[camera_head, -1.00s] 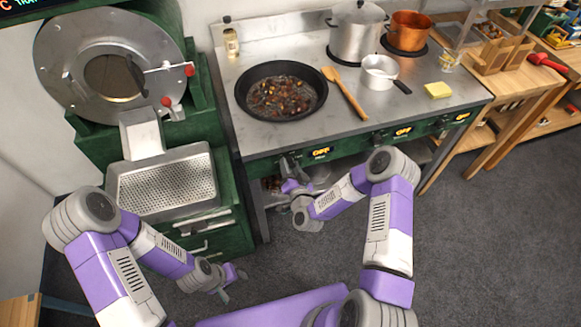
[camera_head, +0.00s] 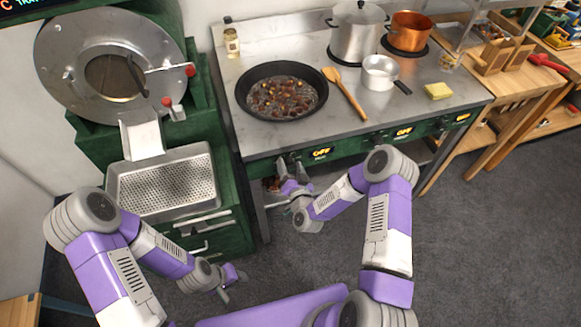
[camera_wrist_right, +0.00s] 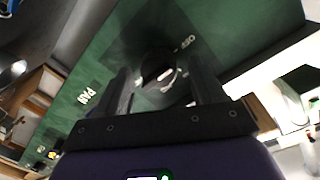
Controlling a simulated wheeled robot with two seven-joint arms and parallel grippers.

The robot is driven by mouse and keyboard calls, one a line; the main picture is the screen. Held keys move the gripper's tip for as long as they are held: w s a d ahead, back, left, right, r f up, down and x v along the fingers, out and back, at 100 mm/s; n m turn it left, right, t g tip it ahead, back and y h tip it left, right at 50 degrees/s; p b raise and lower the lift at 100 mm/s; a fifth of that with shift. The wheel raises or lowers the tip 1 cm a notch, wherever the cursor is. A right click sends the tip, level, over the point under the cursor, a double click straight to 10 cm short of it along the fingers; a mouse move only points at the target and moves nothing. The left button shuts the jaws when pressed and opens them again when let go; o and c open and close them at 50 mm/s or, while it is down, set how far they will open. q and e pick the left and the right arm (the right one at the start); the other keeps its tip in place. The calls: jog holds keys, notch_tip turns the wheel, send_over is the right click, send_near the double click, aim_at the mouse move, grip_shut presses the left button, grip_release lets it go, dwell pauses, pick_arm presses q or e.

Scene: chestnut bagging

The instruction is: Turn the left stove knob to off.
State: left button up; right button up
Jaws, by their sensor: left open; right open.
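The left stove knob (camera_wrist_right: 158,70) is a dark round knob on the green front panel, seen in the right wrist view next to small "OFF" lettering. The display beside it in the head view (camera_head: 321,153) reads "OFF" in orange. My right gripper (camera_head: 291,164) is at the panel in front of this knob, hiding most of it in the head view. In the right wrist view its two dark fingers (camera_wrist_right: 160,88) are open, one on each side of the knob; whether they touch it I cannot tell. My left gripper (camera_head: 229,286) is open and empty, low over the floor.
A black pan of chestnuts (camera_head: 281,92) stands on the stove top (camera_head: 225,128) above the knob. A wooden spatula (camera_head: 347,96), a small saucepan (camera_head: 380,73) and a sponge (camera_head: 438,91) lie to its right. A green roaster with a perforated tray (camera_head: 165,185) stands at the left.

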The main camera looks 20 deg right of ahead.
jog(key=s+p, duration=0.1)
jog(key=s, duration=0.6)
jog(key=shift+s+r, duration=0.25)
jog(key=shift+s, duration=0.05)
jog(key=s+a+f+n+g+y, duration=0.2)
jog(key=a+f+g+y, duration=0.1)
jog(key=a+f+g, duration=0.15)
jog(key=s+f+n+g, duration=0.1)
jog(key=s+f+g, duration=0.2)
jog(key=s+g, duration=0.3)
jog(key=s+a+f+n+g+y, duration=0.1)
jog(key=s+f+g, duration=0.2)
jog(key=s, duration=1)
jog(key=g, duration=0.3)
jog(key=shift+a+f, duration=0.2)
jog(key=shift+f, duration=0.2)
jog(key=shift+s, duration=0.1)
